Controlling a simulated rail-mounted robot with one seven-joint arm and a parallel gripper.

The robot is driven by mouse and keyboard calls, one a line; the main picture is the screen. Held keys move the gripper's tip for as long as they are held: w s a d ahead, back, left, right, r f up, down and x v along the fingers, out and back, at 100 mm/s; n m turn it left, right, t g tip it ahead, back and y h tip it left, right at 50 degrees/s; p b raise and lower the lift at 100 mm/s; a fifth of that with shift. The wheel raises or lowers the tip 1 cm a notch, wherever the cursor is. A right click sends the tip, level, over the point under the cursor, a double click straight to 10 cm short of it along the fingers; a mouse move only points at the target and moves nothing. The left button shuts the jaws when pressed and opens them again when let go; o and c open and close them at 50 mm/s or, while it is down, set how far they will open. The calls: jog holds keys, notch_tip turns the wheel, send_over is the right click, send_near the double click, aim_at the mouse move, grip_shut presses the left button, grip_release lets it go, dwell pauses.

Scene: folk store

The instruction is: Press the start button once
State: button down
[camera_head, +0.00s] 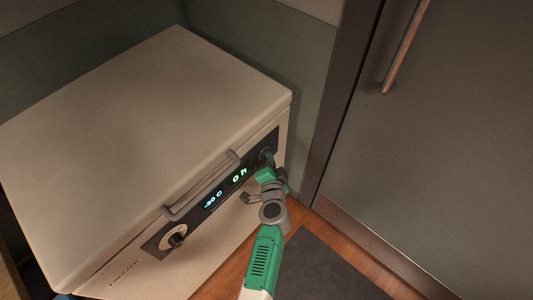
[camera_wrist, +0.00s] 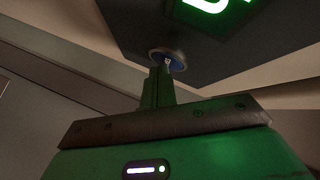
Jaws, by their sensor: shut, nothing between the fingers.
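The start button (camera_wrist: 168,58) is a small round blue-lit button with a metal rim on the dark control panel (camera_head: 210,199) of a cream chest freezer. It also shows, partly covered, in the head view (camera_head: 266,153) at the panel's right end. My gripper (camera_wrist: 160,70) is shut and empty. Its green fingertips stand right at the button in the wrist view and overlap its face; whether they touch or press it, I cannot tell. In the head view my gripper (camera_head: 265,166) hides part of the panel there.
The panel's display (camera_head: 225,188) reads "-30 C" and "0 h". A dial (camera_head: 177,236) sits at its left end, and a handle bar (camera_head: 203,185) runs above the panel. A grey door (camera_head: 440,130) stands to the right. A dark mat (camera_head: 315,270) lies on the wooden floor.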

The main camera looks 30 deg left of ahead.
jog(key=shift+s+d, duration=0.2)
jog(key=shift+d, duration=0.55)
jog(key=d, duration=0.2)
jog(key=s+d, duration=0.1)
jog(key=d, duration=0.2)
jog(key=shift+b, duration=0.3)
dwell(0.7)
